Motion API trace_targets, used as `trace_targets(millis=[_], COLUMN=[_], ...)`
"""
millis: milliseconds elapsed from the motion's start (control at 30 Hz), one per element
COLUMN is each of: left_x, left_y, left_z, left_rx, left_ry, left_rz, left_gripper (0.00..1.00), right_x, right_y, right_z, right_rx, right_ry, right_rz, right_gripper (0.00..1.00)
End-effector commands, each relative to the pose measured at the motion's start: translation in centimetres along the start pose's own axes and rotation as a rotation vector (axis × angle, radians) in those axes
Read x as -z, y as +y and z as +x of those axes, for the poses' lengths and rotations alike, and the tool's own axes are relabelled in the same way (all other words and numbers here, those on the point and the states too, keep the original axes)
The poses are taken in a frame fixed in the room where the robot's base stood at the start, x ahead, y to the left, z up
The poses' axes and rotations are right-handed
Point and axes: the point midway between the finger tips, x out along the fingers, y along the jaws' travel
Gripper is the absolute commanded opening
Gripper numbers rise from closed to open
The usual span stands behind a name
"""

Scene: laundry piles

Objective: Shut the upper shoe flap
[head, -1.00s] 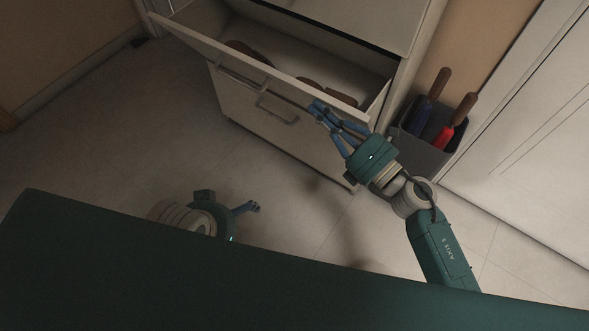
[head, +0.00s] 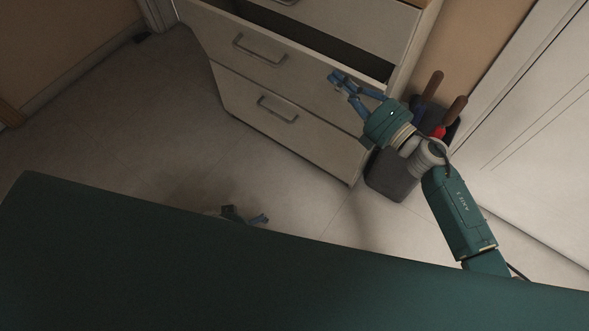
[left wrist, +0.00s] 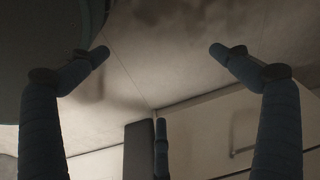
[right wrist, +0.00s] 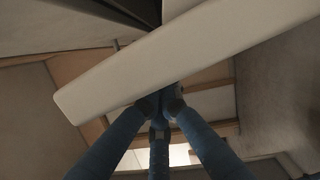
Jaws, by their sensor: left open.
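The upper shoe flap (head: 300,76) is a pale panel with a bar handle on the cabinet in the head view. It leans slightly out, with a dark gap behind its top edge. My right gripper (head: 338,78) is at the right part of the flap's front, fingertips at or very near the panel. In the right wrist view the fingers (right wrist: 164,105) come together just under the flap's pale edge (right wrist: 150,68); they look shut, with nothing seen between them. My left gripper (head: 258,219) is low, mostly hidden by my body; the left wrist view shows its fingers (left wrist: 156,52) wide apart and empty.
A lower flap (head: 240,99) with a handle is closed beneath. A grey bin (head: 390,176) with brown-handled items stands right of the cabinet, close to my right arm. A white door (head: 540,150) is at the right.

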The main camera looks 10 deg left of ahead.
Motion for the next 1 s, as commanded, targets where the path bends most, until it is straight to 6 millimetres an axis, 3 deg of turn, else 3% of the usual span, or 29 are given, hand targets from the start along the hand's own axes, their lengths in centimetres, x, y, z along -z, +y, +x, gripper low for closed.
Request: trace_targets(millis=[200, 500, 1000], left_x=[-1.4, -2.4, -2.8], left_y=[0.1, 0.2, 0.2], left_z=[2.2, 3.5, 4.0], left_rx=[-0.002, -0.003, -0.003], left_ry=[-0.015, -0.023, -0.025], left_rz=[0.002, 0.004, 0.005], left_gripper=[1.00, 1.00, 1.00], right_x=[-3.0, -5.5, -6.7], right_y=[0.4, 0.2, 0.1], right_z=[0.8, 1.4, 1.7], right_rx=[-0.001, 0.020, 0.029], right_ry=[-0.002, -0.001, -0.002], right_rz=[-0.002, 0.081, 0.122], right_gripper=[0.00, 0.00, 0.00])
